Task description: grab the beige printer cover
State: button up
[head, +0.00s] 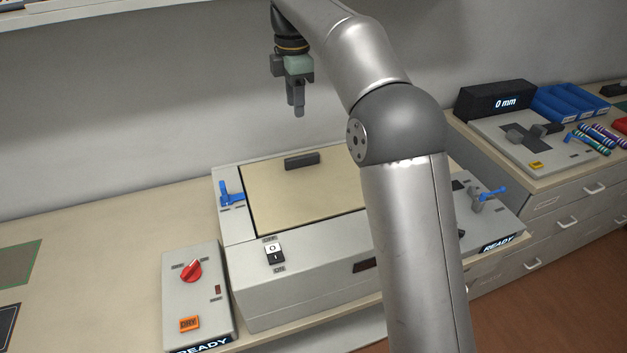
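The beige printer cover (295,200) lies flat and closed on top of the grey printer (300,275). A dark handle (302,160) stands up near the cover's back edge. My gripper (298,110) hangs above and behind the handle, pointing down, apart from the cover. Its fingers look close together, but they are small and seen from the side, so I cannot tell whether they are open. My arm hides the right side of the printer and part of the cover's right edge.
A blue lever (231,195) sits left of the cover. A rocker switch (273,252) is on the printer's front. A control box with a red knob (190,270) stands left. Another box with a blue lever (487,195) stands right. A shelf (120,10) runs overhead.

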send_over(302, 156)
jog(key=f, duration=0.9)
jog(key=shift+a, duration=0.4)
jog(key=shift+d+f+p, duration=0.2)
jog(key=shift+f+p, duration=0.25)
jog(key=shift+f, duration=0.95)
jog(key=shift+d+f+p, duration=0.2)
jog(key=shift+f+p, duration=0.2)
jog(key=shift+f, duration=1)
jog(key=shift+c, duration=0.4)
grip_shut()
